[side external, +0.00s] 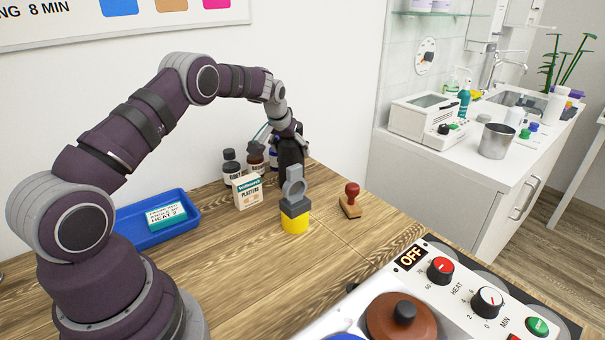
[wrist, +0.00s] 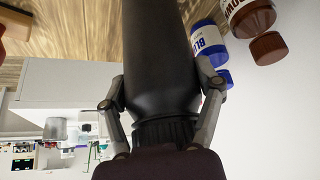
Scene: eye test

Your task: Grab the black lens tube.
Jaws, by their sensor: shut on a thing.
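The black lens tube (side external: 290,153) stands roughly upright towards the back of the wooden table in the side external view. My gripper (side external: 289,136) is at its upper part, coming from above. In the wrist view the tube (wrist: 160,60) fills the middle, with a narrower ribbed end near my palm. The fingers of my gripper (wrist: 160,78) lie on both sides of it and are shut on it.
A plasters box (side external: 248,190), dark bottles (side external: 231,166) and a blue-labelled bottle (wrist: 208,42) stand close by. A stamp (side external: 351,200) is right; a blue tray (side external: 160,219) is left.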

